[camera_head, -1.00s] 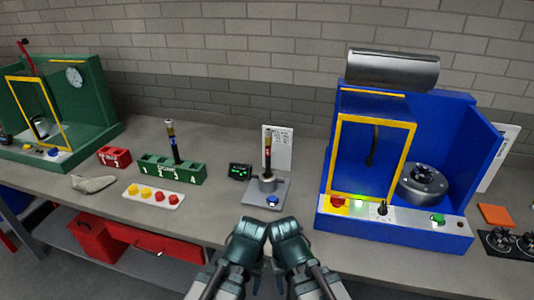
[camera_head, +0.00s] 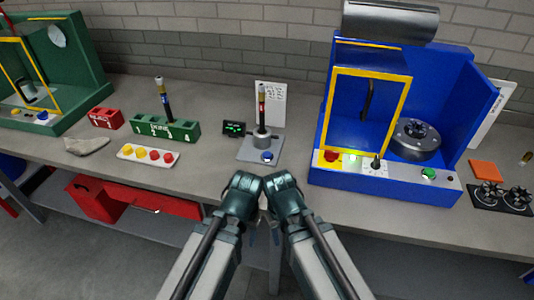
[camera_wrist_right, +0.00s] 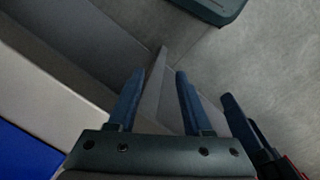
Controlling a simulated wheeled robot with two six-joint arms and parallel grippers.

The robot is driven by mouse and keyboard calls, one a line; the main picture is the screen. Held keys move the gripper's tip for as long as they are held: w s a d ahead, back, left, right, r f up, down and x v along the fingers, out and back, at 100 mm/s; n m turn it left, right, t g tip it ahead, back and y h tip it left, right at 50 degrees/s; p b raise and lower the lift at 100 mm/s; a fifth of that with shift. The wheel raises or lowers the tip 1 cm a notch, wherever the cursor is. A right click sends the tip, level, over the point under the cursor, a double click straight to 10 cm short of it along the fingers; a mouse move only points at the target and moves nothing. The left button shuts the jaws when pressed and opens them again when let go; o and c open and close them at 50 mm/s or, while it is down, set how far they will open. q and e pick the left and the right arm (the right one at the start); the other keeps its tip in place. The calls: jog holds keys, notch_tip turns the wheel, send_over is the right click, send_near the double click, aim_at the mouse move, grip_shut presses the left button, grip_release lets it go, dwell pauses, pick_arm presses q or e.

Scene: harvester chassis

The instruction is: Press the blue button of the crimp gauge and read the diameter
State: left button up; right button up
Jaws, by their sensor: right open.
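The crimp gauge stands on the bench near the middle of the head view, with a grey base plate (camera_head: 246,153). Its blue button (camera_head: 267,156) is at the front right of the plate. My left gripper (camera_head: 246,229) and right gripper (camera_head: 277,229) hang side by side in front of the bench edge, apart from the gauge. The right gripper is open and empty in the wrist view (camera_wrist_right: 160,74). The left jaws are unclear.
A green numbered rack (camera_head: 186,130) with another hose and a white tray (camera_head: 148,156) of yellow and red caps are at left. A red block (camera_head: 106,117) is beside them. A blue press (camera_head: 325,140) stands at right. A paper sheet (camera_head: 275,92) is behind the gauge.

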grip_shut()
dwell(1.7)
